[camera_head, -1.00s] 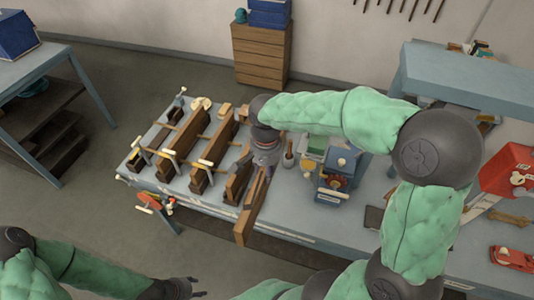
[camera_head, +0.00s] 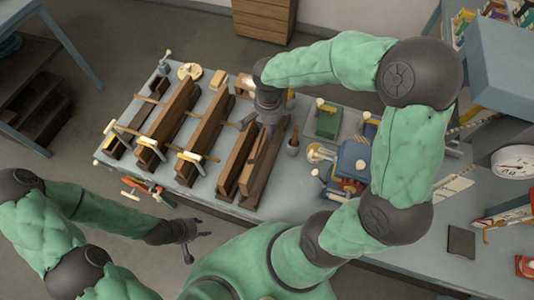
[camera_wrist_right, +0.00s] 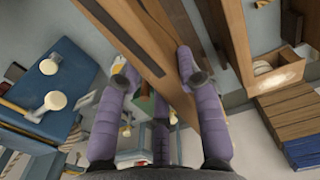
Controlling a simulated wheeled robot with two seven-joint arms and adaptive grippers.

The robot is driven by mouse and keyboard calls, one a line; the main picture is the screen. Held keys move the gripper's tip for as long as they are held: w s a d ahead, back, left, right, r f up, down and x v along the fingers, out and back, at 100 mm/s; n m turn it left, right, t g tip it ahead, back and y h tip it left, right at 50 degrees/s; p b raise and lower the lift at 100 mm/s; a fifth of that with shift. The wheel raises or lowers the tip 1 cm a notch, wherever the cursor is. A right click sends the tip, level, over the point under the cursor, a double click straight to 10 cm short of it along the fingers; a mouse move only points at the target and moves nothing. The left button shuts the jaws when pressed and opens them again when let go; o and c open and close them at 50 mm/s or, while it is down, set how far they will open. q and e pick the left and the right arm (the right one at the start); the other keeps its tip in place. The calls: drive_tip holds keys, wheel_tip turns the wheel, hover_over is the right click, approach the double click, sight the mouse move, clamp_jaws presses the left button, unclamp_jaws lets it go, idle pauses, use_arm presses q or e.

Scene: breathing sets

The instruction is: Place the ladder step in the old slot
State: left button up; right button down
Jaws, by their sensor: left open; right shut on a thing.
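My right gripper (camera_head: 268,124) is shut on a long wooden plank (camera_head: 264,168), which I take for the ladder step. It holds the plank near its far end. In the right wrist view the gripper's purple fingers (camera_wrist_right: 160,95) straddle the plank (camera_wrist_right: 140,45). The plank lies close beside another dark wooden piece (camera_head: 236,165) at the front of the bench; whether they touch is unclear. My left gripper (camera_head: 190,238) is open and empty, off the bench's front edge. I cannot make out the old slot.
Two long wooden beams with clamps (camera_head: 172,122) (camera_head: 207,118) stand on the grey bench (camera_head: 216,203) to the left. A blue machine (camera_head: 352,160) and a small brown pot (camera_head: 293,146) stand to the right. A dark flat pad (camera_head: 461,241) lies further right.

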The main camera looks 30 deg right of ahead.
sight(268, 144)
drive_tip(key=f, duration=0.8)
drive_tip(key=shift+w+d+b, duration=0.25)
drive_tip(key=shift+w+b, duration=0.05)
drive_tip(key=shift+w, duration=0.1)
wheel_tip(268, 144, down, 3)
drive_tip(key=shift+s+r, duration=0.1)
drive_tip(key=shift+f, duration=0.35)
drive_tip(key=shift+b, duration=0.3)
drive_tip(key=c, duration=0.8)
unclamp_jaws()
drive_tip(key=shift+f, duration=0.1)
wheel_tip(268, 144, up, 12)
drive_tip(key=shift+r+p, duration=0.15)
drive_tip(key=shift+p, duration=0.4)
